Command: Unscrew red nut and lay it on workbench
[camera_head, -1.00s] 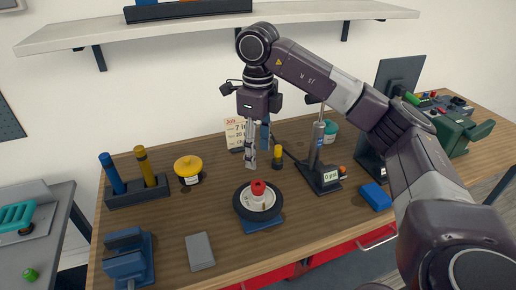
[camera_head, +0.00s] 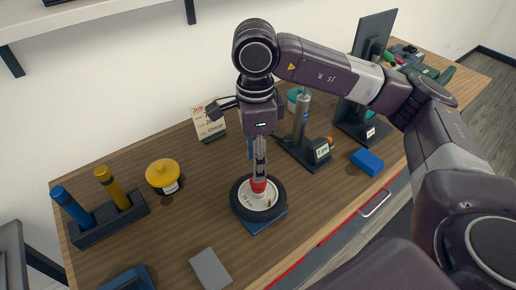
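The red nut (camera_head: 259,187) sits at the centre of a small wheel (camera_head: 243,209) with a black tyre and pale hub. The wheel lies flat on a blue base (camera_head: 266,226) on the wooden workbench (camera_head: 180,232). My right gripper (camera_head: 259,176) points straight down, with its fingertips at the top of the red nut. The fingers overlap in this view, so whether they grip the nut or only stand around it cannot be told. My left gripper is not in view.
A stand with a grey cylinder (camera_head: 301,122) and display is right of the wheel, with a blue block (camera_head: 367,161) beyond. A yellow-lidded pot (camera_head: 162,174) and a pen holder (camera_head: 110,220) stand left. A grey block (camera_head: 211,270) lies in front. Bench between pot and wheel is clear.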

